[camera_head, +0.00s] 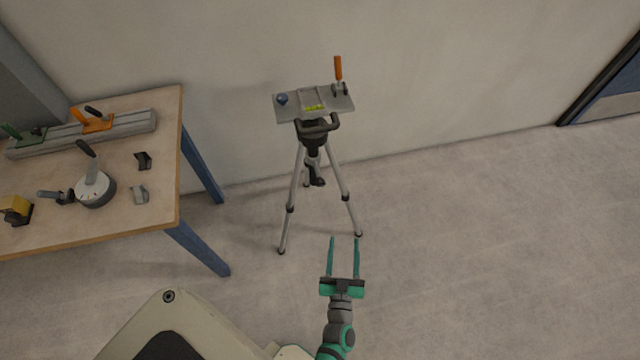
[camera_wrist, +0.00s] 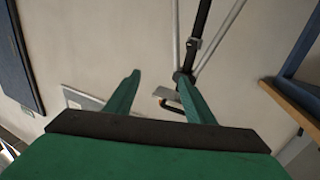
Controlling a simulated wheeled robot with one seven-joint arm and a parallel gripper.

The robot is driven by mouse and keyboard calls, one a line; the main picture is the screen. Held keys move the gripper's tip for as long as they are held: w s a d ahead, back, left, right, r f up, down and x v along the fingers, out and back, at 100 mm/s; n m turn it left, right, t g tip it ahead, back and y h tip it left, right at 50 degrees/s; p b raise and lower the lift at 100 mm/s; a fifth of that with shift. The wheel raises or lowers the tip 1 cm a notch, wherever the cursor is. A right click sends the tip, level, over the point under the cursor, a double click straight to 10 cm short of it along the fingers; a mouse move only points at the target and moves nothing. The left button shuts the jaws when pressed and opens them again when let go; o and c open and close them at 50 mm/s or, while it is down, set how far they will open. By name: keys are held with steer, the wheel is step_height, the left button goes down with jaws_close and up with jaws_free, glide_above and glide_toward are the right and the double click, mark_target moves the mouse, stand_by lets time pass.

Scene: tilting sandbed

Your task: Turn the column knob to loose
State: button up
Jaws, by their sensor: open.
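A tripod (camera_head: 291,190) with silver legs and a black head stands on the floor before the wall. A grey plate (camera_head: 290,110) sits on top. A dark fitting (camera_head: 316,178) shows low on the centre column; I cannot tell whether it is the column knob, or how any knob is set. In the wrist view part of the tripod (camera_wrist: 200,35) shows beyond the right finger, which hides some of it. My gripper (camera_head: 344,240) is open and empty, in front of the tripod's right leg in the picture and apart from it. Its green fingers (camera_wrist: 158,75) also show in the wrist view.
The plate bears an orange-handled clamp (camera_head: 338,70) and a blue knob (camera_head: 282,98). A wooden table (camera_head: 150,215) with tools stands left of the tripod. The floor (camera_head: 480,220) to the right is clear up to the wall and a blue door (camera_head: 615,95).

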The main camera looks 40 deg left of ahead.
mark_target(321, 185)
steer(key=w+a+f+n+g+y, duration=0.1)
steer(key=w+a, duration=0.4)
steer(key=a, duration=0.2)
steer(key=w+a+f+n+g+y, duration=0.1)
steer(key=w+a, duration=0.5)
steer(key=w+a+f+n+g+y, duration=0.1)
steer(key=w+a+f+y, duration=0.1)
steer(key=w+a, duration=0.3)
steer(key=shift+w+a+f+g, duration=0.15)
steer(key=shift+a+g, duration=0.25)
steer(key=shift+a, duration=0.95)
steer(key=c, duration=1.1)
